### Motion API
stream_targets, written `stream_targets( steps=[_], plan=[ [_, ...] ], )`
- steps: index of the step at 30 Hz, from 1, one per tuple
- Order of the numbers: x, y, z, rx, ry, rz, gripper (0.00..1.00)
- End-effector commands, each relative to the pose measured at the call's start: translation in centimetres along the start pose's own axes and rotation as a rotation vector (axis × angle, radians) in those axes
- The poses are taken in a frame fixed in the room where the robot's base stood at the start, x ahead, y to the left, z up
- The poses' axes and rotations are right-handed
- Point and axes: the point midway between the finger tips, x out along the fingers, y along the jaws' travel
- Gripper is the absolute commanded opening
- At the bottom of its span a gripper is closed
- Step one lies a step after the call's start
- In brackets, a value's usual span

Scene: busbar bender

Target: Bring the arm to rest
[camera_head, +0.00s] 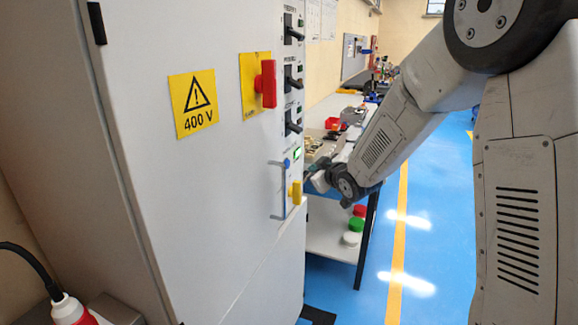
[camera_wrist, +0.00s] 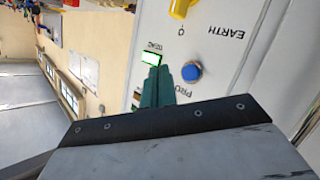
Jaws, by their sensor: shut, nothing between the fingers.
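My gripper (camera_wrist: 156,84) shows in the wrist view as teal fingers held together, with nothing between them. The fingers point at the grey cabinet's control panel, where a lit green indicator (camera_wrist: 150,58) and a blue button (camera_wrist: 191,71) lie near the tips. I cannot tell whether the tips touch the panel. In the head view my arm reaches down from the upper right, and its wrist is beside the cabinet (camera_head: 225,200) edge. The fingers are too small to make out there.
The cabinet carries a red handle (camera_head: 267,84), black switches (camera_head: 292,79) and a yellow knob (camera_head: 296,193). A workbench (camera_head: 330,105) with parts stands behind. Red, green and white round items (camera_head: 356,224) lie on its lower shelf. Blue floor (camera_head: 415,250) is clear at the right.

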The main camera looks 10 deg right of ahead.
Motion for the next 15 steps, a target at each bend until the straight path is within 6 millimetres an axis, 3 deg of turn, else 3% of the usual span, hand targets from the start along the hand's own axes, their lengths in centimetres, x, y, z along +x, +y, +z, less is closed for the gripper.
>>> stream_targets(
  steps=[11,14,15],
  plan=[
    [0.0,-0.1,0.4,0.007,-0.018,-0.004,0.0],
    [-0.2,-0.6,2.3,0.032,-0.109,-0.021,0.0],
    [-0.5,-1.0,3.8,0.051,-0.177,-0.034,0.0]
  ],
)
